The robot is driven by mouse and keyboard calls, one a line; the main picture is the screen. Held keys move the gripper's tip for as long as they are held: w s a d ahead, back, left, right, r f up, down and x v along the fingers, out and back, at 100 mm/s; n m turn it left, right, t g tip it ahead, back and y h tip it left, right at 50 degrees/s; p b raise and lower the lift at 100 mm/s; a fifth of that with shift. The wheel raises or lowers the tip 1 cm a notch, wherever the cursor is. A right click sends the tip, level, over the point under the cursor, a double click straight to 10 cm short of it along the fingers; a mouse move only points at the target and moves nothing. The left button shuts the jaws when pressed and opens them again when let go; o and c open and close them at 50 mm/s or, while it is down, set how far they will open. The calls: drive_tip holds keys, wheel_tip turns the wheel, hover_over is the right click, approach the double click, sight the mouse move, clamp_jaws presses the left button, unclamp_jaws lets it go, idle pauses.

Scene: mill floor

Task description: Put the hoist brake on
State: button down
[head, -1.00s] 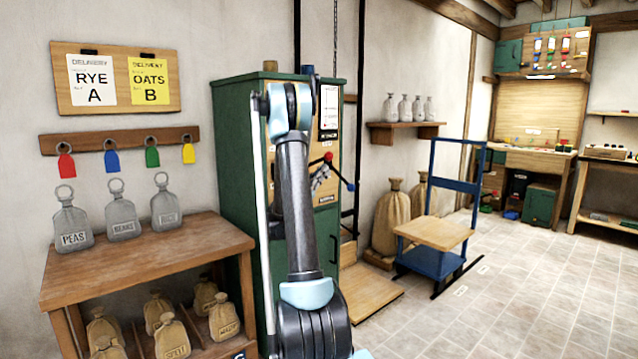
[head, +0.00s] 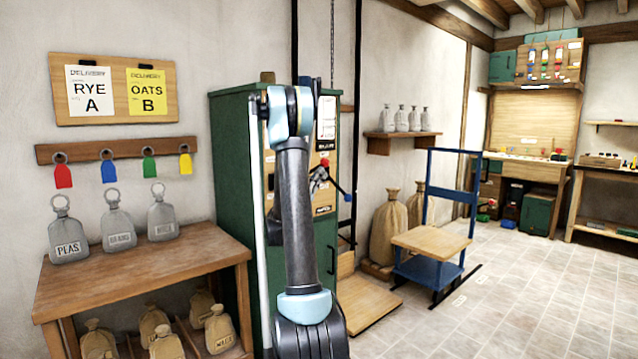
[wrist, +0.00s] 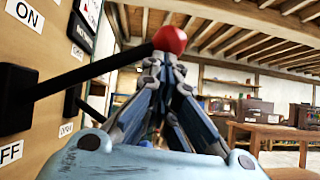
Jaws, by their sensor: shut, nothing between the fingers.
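In the wrist view a black lever with a red knob (wrist: 170,39) reaches out to the right from its mount on the wooden panel (wrist: 45,65). An ON label (wrist: 26,12) is above the mount and an OFF label (wrist: 10,153) below it. My gripper (wrist: 164,62) is shut and empty, its fingertips close to the knob; I cannot tell whether they touch. In the head view the red knob (head: 324,162) and a blue knob (head: 349,196) show on the green cabinet (head: 237,160). My arm hides part of the panel. I cannot read which lever is the hoist brake.
A wooden table (head: 160,262) with grey sacks stands left of the cabinet. A wooden platform (head: 368,305) and a blue trolley (head: 432,275) are to the right. The tiled floor (head: 540,300) is open farther right.

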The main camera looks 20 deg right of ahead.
drive_tip(key=shift+f, duration=0.1)
drive_tip(key=w+d+f+v, duration=0.1)
drive_tip(key=f+v, duration=0.1)
drive_tip(key=v, duration=1)
drive_tip(key=shift+f, duration=0.3)
